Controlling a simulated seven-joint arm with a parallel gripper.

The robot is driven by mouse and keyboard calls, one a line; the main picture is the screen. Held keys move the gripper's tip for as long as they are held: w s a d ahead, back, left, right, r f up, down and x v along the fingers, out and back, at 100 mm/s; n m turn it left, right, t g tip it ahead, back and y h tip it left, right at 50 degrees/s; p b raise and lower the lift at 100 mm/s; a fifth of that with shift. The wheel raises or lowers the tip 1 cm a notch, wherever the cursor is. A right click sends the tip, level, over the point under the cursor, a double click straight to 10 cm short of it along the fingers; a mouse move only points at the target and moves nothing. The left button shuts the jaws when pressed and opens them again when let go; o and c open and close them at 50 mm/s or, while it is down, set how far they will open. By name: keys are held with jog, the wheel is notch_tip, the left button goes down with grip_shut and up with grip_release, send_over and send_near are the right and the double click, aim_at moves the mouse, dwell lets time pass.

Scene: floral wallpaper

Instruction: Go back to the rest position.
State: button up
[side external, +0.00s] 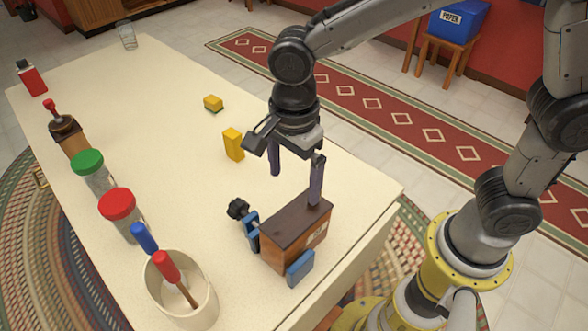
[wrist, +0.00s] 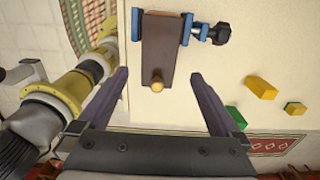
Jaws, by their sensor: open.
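My gripper (side external: 296,182) is open and empty above the table (side external: 150,100), near a brown wooden box (side external: 297,217). One finger overlaps the box's top in the side external view; I cannot tell whether it touches. In the wrist view the box (wrist: 161,48) lies ahead of the spread fingers (wrist: 160,76). Its round wooden knob (wrist: 157,84) shows between them, gripped by neither. The box is held by a blue clamp (side external: 300,268) with a black knob (side external: 238,209).
The table's middle is mostly clear.

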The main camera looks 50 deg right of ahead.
jog(key=s+d+r+t, duration=0.3)
jog(key=d+r+t, duration=0.1)
jog(key=d+r, duration=0.8)
jog(key=s+d+f+n, duration=0.2)
jog(key=s+n, duration=0.3)
jog(key=n, duration=0.4)
jog(key=s+d+f+n+t, duration=0.1)
jog(key=s+d+n, duration=0.4)
jog(key=n, duration=0.4)
jog(key=shift+f+t, duration=0.3)
jog(key=shift+f, duration=0.05)
dwell(0.8)
